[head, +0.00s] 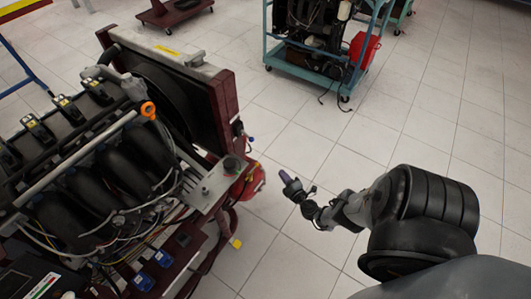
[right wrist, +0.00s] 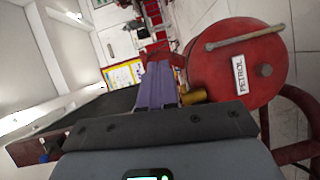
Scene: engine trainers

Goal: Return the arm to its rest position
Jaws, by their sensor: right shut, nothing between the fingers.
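My right arm comes in from the lower right in the head view. Its gripper (head: 288,182) is over the open floor, just right of the engine trainer (head: 100,160), and looks apart from it. In the right wrist view the purple fingers of this gripper (right wrist: 157,75) are together with nothing between them. A red petrol tank (right wrist: 235,75) with a "PETROL" label appears beside the fingers there. The tank is partly visible in the head view (head: 252,182), to the left of the gripper. My left gripper is in neither view.
The engine trainer, with its radiator (head: 175,75), hoses and wiring, fills the left of the head view. A blue wheeled stand (head: 315,60) with a red container (head: 364,50) is at the back. Tiled floor (head: 430,110) is clear between them and on the right.

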